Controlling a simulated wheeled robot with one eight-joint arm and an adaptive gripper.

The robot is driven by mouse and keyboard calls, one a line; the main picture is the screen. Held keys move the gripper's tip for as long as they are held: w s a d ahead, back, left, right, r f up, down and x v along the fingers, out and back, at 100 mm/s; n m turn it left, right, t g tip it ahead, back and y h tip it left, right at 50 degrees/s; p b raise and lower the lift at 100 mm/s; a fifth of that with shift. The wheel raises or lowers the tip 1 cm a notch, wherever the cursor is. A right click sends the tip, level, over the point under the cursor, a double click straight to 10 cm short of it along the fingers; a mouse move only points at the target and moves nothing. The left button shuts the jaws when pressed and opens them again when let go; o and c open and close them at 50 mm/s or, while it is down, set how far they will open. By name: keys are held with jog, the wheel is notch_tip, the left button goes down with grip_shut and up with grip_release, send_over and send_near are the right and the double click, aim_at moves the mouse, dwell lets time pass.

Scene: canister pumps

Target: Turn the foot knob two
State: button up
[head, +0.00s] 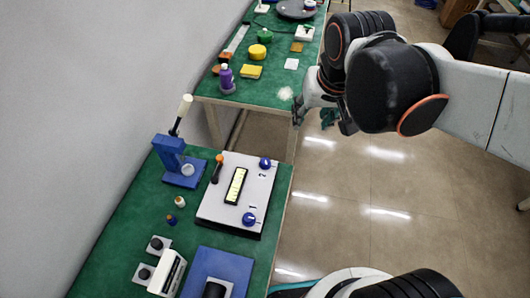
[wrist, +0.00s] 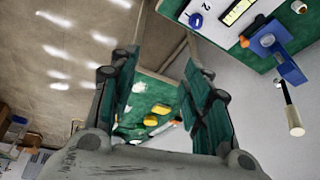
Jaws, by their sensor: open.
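A white panel (head: 232,205) lies on the near green table, with a blue knob (head: 265,163) at its far right corner and another blue knob (head: 249,219) at its near right. In the wrist view, a blue knob (wrist: 196,20) sits beside a "2" printed on the panel (wrist: 225,18). My gripper (head: 322,116) hangs over the floor to the right of the tables, beyond the panel and apart from both knobs. In the wrist view my gripper (wrist: 163,68) has its fingers spread with nothing between them. Any markings by the knobs are too small to read in the head view.
An orange-topped lever (head: 217,167) stands on the panel's far left. A blue press (head: 178,163) with a white-tipped handle rises left of it. A farther green table (head: 273,93) carries a purple bottle (head: 226,78) and yellow items. Floor (head: 350,190) right of the tables is clear.

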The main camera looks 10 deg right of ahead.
jog(key=w+a+f+g, duration=0.3)
jog(key=w+a+f, duration=0.3)
jog(key=m+g, duration=0.1)
send_over(265, 161)
notch_tip(265, 161, down, 4)
notch_tip(265, 161, down, 14)
jog(key=b, duration=0.5)
jog(key=shift+r+b, duration=0.1)
jog(key=shift+b, duration=0.3)
jog(key=shift+c, duration=0.6)
grip_shut()
